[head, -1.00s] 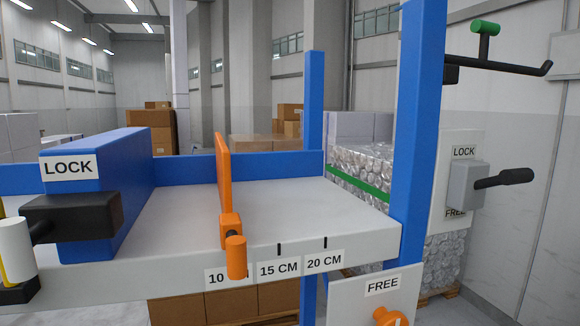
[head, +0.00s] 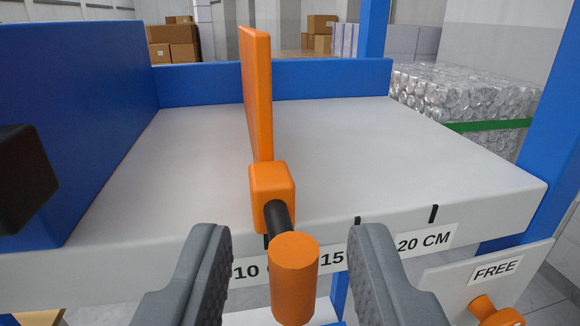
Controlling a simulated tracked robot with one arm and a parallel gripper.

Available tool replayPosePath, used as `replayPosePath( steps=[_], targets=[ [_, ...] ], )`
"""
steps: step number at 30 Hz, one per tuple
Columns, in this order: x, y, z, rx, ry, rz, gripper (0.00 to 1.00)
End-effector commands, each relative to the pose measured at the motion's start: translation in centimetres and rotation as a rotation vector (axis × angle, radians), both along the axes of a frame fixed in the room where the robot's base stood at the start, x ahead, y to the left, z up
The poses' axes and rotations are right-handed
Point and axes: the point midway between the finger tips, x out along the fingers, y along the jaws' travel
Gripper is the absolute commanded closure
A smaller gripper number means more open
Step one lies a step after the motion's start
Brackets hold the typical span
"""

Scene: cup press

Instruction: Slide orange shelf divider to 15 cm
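The orange shelf divider (head: 257,95) stands upright on the grey shelf (head: 400,150). Its orange block (head: 271,188) sits at the shelf's front edge, just above the 10 cm tick. A short black rod joins the block to an orange cylindrical handle (head: 294,280) that sticks out toward me. My gripper (head: 288,245) is open, with one grey finger on each side of the handle and gaps on both sides. The handle partly hides the 10 label (head: 246,269) and the 15 label (head: 332,259). The 15 cm tick (head: 357,221) shows to the right of the divider.
A 20 CM label (head: 424,241) is farther right on the shelf edge. A blue block (head: 75,120) with a black part (head: 22,180) stands at left. A FREE plate (head: 497,269) with an orange knob (head: 494,312) is at lower right. The shelf right of the divider is clear.

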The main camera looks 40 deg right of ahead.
Motion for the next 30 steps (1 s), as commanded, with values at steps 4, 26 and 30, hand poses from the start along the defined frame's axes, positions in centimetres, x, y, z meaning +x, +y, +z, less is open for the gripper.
replayPosePath(
  steps=[4,26,30],
  targets=[
    [1.2,-1.0,0.1,-0.001,0.002,0.002,0.66],
    [1.8,-1.6,0.0,-0.001,0.001,0.002,1.0],
    [1.7,-1.9,-0.2,0.001,-0.001,0.002,1.0]
  ],
)
